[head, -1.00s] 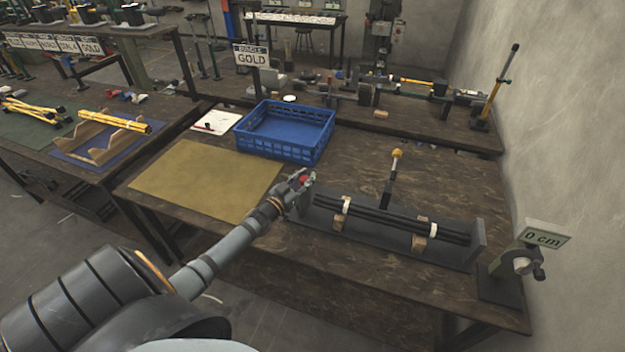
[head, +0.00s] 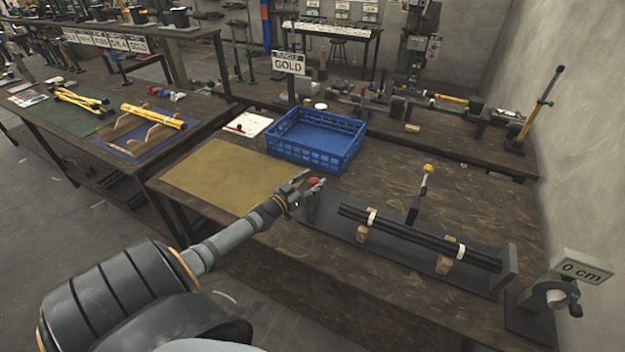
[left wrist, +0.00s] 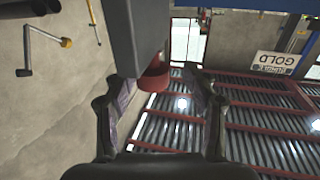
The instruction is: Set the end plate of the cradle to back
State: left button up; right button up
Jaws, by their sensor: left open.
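The cradle (head: 385,262) is a long dark grey base on the bench. It carries a bundle of black rods (head: 415,238) with white bands, over wooden blocks. A grey end plate (head: 308,204) stands at its left end, with a red knob (head: 315,182) by its top. My left gripper (head: 301,184) is open just left of this knob. In the left wrist view the open fingers (left wrist: 158,88) stand either side of the red knob (left wrist: 154,76), with a gap to each; the grey plate (left wrist: 136,38) lies beyond. My right gripper is not in view.
A fixed plate (head: 509,268) closes the cradle's right end, beside a stand with a "0 cm" sign (head: 581,267). A yellow-knobbed lever (head: 428,170) rises behind the rods. A blue crate (head: 316,140), a GOLD sign (head: 288,64) and a tan mat (head: 225,182) lie behind.

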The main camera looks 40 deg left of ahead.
pick_arm(q)
jog(key=shift+w+d, duration=0.1)
jog(key=shift+w, duration=0.15)
jog(key=s, duration=1.2)
jog(key=shift+a, duration=0.2)
jog(key=shift+s, duration=0.1)
